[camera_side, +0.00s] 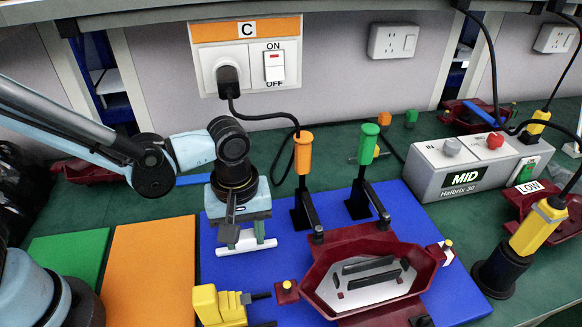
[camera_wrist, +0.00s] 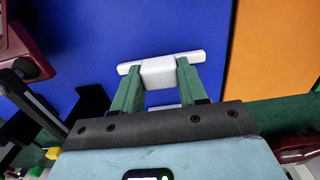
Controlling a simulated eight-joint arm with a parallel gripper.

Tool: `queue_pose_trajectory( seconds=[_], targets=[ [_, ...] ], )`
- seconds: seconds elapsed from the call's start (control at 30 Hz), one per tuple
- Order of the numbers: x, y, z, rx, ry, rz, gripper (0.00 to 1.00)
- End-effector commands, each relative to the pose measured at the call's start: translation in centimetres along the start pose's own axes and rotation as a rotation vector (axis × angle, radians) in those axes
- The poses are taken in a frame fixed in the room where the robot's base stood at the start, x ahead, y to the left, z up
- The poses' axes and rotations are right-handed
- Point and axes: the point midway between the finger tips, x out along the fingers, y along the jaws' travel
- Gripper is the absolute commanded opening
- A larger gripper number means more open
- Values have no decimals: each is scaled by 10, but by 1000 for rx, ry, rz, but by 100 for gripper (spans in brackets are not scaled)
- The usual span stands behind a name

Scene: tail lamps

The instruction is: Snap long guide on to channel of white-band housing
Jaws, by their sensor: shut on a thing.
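A white guide (camera_wrist: 160,72) is pinched between the two green fingers of my gripper (camera_wrist: 158,78) in the wrist view. It is a bar with a raised block in the middle. In the side view my gripper (camera_side: 240,238) points down over the blue mat, and the white guide (camera_side: 247,247) shows at its fingertips. A dark red housing (camera_side: 313,270) lies to the right, apart from the gripper. It has a pale inner face with dark bars and slots. I cannot make out a white band on it for certain. The gripper's fingers partly hide the guide in the side view.
Orange (camera_side: 305,155) and green (camera_side: 367,145) handled clamps stand behind the housing. A yellow block (camera_side: 220,305) stands front left of it, and a yellow-topped post (camera_side: 535,230) at right. A grey control box (camera_side: 465,170) sits behind. The blue mat (camera_side: 225,290) has bare room left of the housing.

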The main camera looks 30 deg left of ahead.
Motion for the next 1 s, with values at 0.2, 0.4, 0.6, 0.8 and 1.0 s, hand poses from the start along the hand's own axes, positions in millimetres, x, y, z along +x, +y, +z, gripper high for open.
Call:
queue_pose_trajectory(
  seconds=[0.2, 0.4, 0.6, 0.8, 1.0],
  targets=[
    [0, 0, 0, 0, 0, 0, 12],
    [-3, 0, 0, 0, 0, 0, 12],
    [-17, 0, 0, 0, 0, 0, 12],
    [-47, 0, 0, 0, 0, -1, 12],
    [-77, 0, 0, 0, -1, -1, 12]
  ],
)
